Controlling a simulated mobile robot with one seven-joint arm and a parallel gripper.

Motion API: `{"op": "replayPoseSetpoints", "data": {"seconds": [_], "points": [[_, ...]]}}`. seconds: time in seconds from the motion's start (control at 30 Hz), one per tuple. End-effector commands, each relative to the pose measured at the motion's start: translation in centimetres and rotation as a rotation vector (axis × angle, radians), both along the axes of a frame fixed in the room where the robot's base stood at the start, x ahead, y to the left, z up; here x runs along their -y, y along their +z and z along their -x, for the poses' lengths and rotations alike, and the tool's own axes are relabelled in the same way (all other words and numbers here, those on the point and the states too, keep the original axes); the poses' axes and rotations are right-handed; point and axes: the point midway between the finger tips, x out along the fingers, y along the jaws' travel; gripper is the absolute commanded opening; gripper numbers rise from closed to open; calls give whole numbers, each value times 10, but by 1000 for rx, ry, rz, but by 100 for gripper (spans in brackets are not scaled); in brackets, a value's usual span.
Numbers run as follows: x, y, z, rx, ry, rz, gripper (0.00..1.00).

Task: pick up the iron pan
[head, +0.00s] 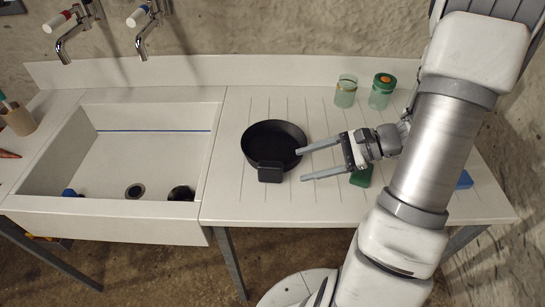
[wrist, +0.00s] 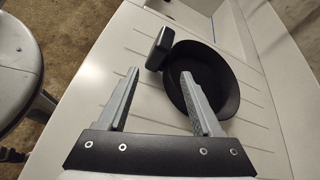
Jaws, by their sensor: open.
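The iron pan (head: 262,140) is a round black pan on the white ribbed drainboard, right of the sink. A short dark block-like part (head: 270,172) stands at its near rim and looks like its handle. My gripper (head: 302,166) is open and comes in from the right; one finger reaches the pan's right rim, the other is nearer the front edge. In the wrist view the pan (wrist: 226,82) is ahead and to the right, with the handle part (wrist: 160,48) ahead, between the lines of the fingers (wrist: 160,75). The right finger overlaps the pan in that view; contact cannot be told.
A jar (head: 345,92) and a green-lidded jar (head: 381,92) stand at the back of the drainboard (head: 230,195). A green object (head: 361,177) lies under my gripper, and a blue one (head: 464,180) lies at the right. The sink (head: 110,165) is left. The drainboard left of the pan is clear.

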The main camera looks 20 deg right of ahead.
Motion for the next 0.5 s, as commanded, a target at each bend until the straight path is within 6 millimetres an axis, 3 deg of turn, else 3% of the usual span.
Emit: {"op": "replayPoseSetpoints", "data": {"seconds": [0.1,0.37,0.5], "points": [[-17,-10,-6,-2,1,-1,67],[-32,-20,-12,-1,2,0,67],[-50,-31,-18,-3,3,-1,67]]}}
